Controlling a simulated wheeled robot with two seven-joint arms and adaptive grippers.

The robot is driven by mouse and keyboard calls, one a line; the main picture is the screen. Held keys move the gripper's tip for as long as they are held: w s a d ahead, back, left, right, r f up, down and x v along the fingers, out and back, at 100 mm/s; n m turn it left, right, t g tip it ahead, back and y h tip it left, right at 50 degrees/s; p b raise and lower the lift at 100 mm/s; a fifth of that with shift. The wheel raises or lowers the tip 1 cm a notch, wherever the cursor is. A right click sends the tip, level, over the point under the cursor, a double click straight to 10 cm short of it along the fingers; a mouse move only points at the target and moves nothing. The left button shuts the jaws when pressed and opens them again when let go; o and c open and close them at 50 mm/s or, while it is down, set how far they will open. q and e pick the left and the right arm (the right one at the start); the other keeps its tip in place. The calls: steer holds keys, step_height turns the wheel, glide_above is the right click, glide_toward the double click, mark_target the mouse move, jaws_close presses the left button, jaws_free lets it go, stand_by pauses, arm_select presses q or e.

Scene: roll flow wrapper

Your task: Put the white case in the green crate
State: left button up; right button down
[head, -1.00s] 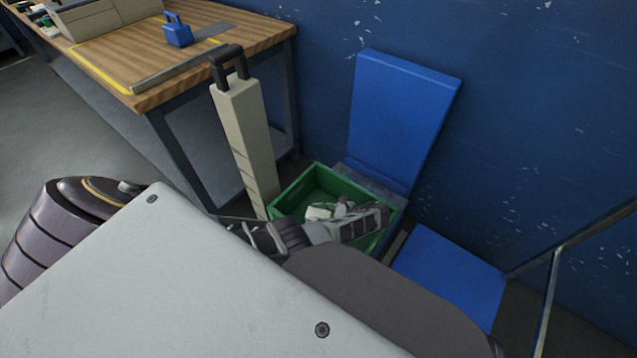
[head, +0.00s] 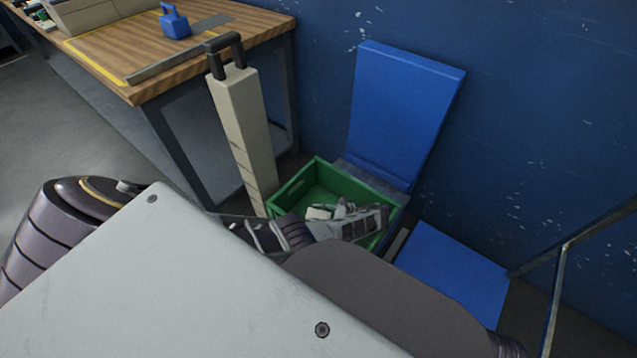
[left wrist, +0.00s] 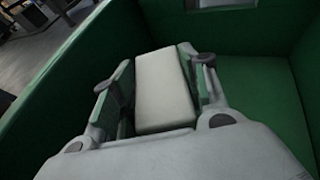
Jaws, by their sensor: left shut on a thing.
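The gripper is shut on the white case (head: 318,213), a small pale block. In the left wrist view the white case (left wrist: 163,90) sits between the two fingers of my left gripper (left wrist: 158,82), with the green walls of the crate (left wrist: 255,85) around them. I cannot tell whether the case touches the crate floor. My right gripper is not in view.
A tall beige post (head: 243,130) with a black handle stands just left of the crate. A blue board (head: 405,110) leans on the wall behind it, and a blue panel (head: 450,275) lies to its right. A wooden workbench (head: 190,45) holds a blue weight (head: 175,24).

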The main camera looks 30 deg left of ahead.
arm_select(q)
steer(key=shift+f, duration=0.1)
steer(key=o, duration=1.1)
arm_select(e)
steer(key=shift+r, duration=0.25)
arm_select(q)
steer(key=shift+o, duration=0.2)
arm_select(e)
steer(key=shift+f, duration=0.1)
arm_select(q)
steer(key=shift+w+d+r, duration=0.1)
steer(key=shift+d+r, duration=0.15)
steer(key=shift+d, duration=0.05)
steer(key=v, duration=0.5)
steer(key=shift+w+d+r, duration=0.1)
steer(key=shift+w+d, duration=0.05)
steer(key=shift+d, duration=0.2)
steer(key=shift+w+d+r+b, duration=0.1)
steer(key=shift+d+r+b, duration=0.15)
steer(key=shift+d+b, duration=0.15)
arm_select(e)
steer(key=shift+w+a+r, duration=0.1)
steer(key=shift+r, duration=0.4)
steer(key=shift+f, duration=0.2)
